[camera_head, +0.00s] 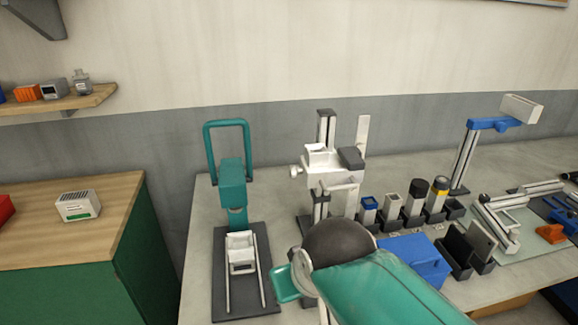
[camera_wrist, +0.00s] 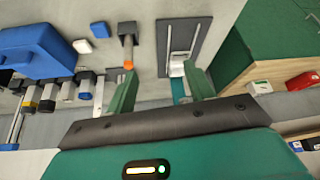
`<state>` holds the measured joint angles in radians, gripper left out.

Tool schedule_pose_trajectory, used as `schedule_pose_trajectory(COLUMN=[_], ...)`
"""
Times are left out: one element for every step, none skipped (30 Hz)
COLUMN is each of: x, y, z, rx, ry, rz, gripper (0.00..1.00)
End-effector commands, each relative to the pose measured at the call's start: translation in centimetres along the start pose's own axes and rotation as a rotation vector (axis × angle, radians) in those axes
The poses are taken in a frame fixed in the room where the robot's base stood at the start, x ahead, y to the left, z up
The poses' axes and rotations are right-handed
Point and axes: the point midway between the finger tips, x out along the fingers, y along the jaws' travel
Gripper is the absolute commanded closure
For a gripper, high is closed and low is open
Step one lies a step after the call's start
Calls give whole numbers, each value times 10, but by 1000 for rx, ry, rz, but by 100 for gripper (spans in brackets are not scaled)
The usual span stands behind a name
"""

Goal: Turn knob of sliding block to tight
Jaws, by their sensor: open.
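A stand (camera_head: 327,135) with a white block (camera_head: 333,158) on its upright is behind my arm in the head view. A small white knob (camera_head: 296,172) sticks out to the block's left; its tightness cannot be told. Left of it, a teal press (camera_head: 232,185) has a white carriage (camera_head: 241,250) on rails over a dark base, which also shows in the wrist view (camera_wrist: 178,62). My gripper (camera_wrist: 159,72) is open, with two green fingers apart and nothing seen between them. In the head view, my arm hides most of my gripper.
A blue box (camera_head: 415,260) and several small containers (camera_head: 413,203) stand right of my arm. Clear tabletop (camera_head: 200,262) lies left of the press.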

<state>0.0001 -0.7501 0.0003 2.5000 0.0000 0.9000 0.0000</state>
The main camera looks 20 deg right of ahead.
Motion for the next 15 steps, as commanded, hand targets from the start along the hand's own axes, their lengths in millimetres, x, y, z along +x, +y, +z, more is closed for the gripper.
schedule_pose_trajectory(x=[0, 0, 0, 0, -2, -4, -5, -6, -8, -10, -11, -13, -14, -15, -18], y=[0, 0, 0, 0, 1, 2, 2, 2, 2, 2, 3, 4, 4, 5, 6], z=[0, 0, 0, 0, -5, -9, -12, -16, -19, -23, -26, -31, -35, -39, -45], rx=[0, 0, 0, -1, -15, -30, -43, -54, -70, -83, -96, -115, -130, -145, -167], ry=[0, 0, 0, 0, -3, -6, -10, -13, -16, -19, -22, -27, -31, -35, -39], rz=[0, 0, 0, 0, 4, 7, 9, 12, 16, 18, 21, 24, 26, 28, 31], gripper=[47, 47, 47, 47, 47, 47, 47, 47, 47, 47, 47, 47, 47, 47, 47])
